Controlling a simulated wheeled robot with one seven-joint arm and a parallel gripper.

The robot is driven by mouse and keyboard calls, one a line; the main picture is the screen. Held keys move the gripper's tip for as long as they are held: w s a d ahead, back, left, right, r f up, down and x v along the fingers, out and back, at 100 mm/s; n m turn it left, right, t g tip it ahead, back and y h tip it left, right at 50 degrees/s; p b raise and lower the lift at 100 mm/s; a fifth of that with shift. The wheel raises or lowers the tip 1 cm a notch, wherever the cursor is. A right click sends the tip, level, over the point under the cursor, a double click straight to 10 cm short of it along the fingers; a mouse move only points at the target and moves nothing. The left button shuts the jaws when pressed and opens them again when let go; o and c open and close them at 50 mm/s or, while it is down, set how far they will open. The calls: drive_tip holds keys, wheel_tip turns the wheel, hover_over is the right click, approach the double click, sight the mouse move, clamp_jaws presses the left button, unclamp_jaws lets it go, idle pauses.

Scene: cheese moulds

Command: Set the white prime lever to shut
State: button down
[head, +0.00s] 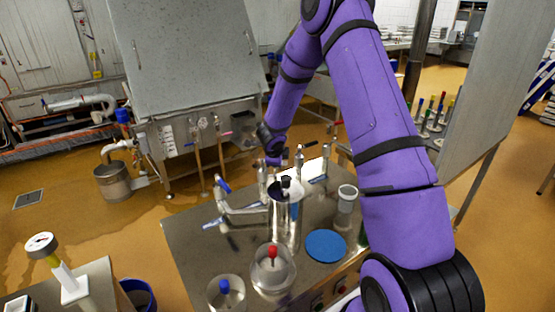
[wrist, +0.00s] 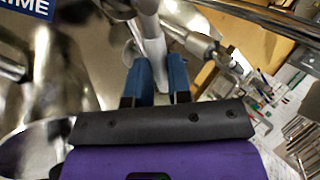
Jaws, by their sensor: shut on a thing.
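The white prime lever (wrist: 151,38) comes down from the top of the wrist view, and its lower end is between my gripper's blue fingers. My gripper (wrist: 160,78) is shut on this lever. A blue label (wrist: 28,8) reading "PRIME", partly cut off, is at the top left of the wrist view. In the head view my purple arm reaches down to the pipework at the back of the steel table. The fingers and the white lever cannot be made out there.
The steel table (head: 190,246) carries a pipe with a blue handle (head: 223,184), a steel cylinder (head: 285,222), a red-knobbed vessel (head: 272,268), a blue disc (head: 326,245) and a clear jar (head: 347,197). A large grey vat (head: 185,60) stands behind. Wet floor (head: 125,225) lies open at left.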

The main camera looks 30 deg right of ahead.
drive_tip(key=shift+s+a+m+g+h, duration=0.2)
drive_tip(key=shift+a+m+g+h, duration=0.2)
drive_tip(key=shift+a+m+g, duration=0.8)
drive_tip(key=shift+s+a+m+g+h, duration=0.15)
drive_tip(key=shift+a+m+g+h, duration=0.25)
drive_tip(key=shift+m, duration=1.55)
drive_tip(key=shift+s+a+m+g+h, duration=0.2)
drive_tip(key=shift+a+m+g+h, duration=0.2)
drive_tip(key=shift+a+m+g, duration=0.8)
drive_tip(key=shift+d+m+t, duration=0.3)
drive_tip(key=shift+d+m, duration=0.15)
drive_tip(key=c, duration=1.1)
unclamp_jaws()
drive_tip(key=shift+o, duration=0.2)
drive_tip(key=v, duration=1)
drive_tip(key=shift+a+r, duration=0.2)
drive_tip(key=shift+r, duration=0.15)
drive_tip(key=shift+w, duration=0.1)
